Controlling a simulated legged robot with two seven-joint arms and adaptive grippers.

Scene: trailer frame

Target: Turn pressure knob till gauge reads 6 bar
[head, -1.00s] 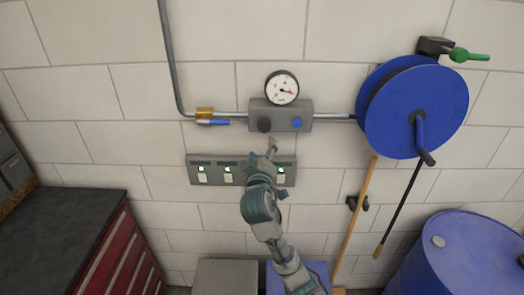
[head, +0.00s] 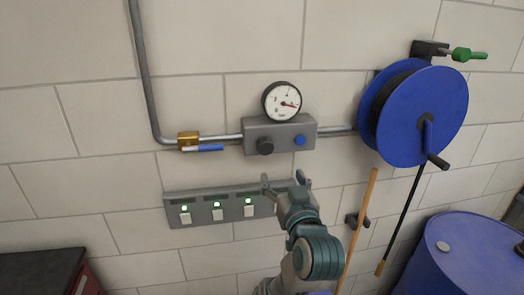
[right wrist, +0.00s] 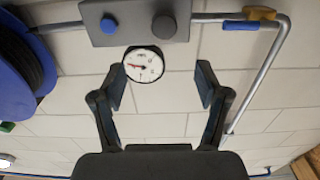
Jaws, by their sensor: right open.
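A round white gauge (head: 281,101) with a red needle stands on top of a grey box (head: 280,134) on the wall. Its needle points right and slightly down; its numbers are too small to read. The box front carries a black knob (head: 265,146) at left and a smaller blue knob or button (head: 299,140) at right. My right gripper (head: 284,182) is open and empty, below the box and apart from it. In the right wrist view, upside down, the gauge (right wrist: 143,64) and black knob (right wrist: 164,28) show beyond my open fingers (right wrist: 160,86). My left gripper is not in view.
A switch panel (head: 232,205) with lit green lamps is partly behind my right gripper. A pipe with a brass valve (head: 188,138) and blue lever (head: 205,148) runs left of the box. A blue hose reel (head: 440,90), a wooden pole (head: 359,225) and a blue drum (head: 465,255) stand right.

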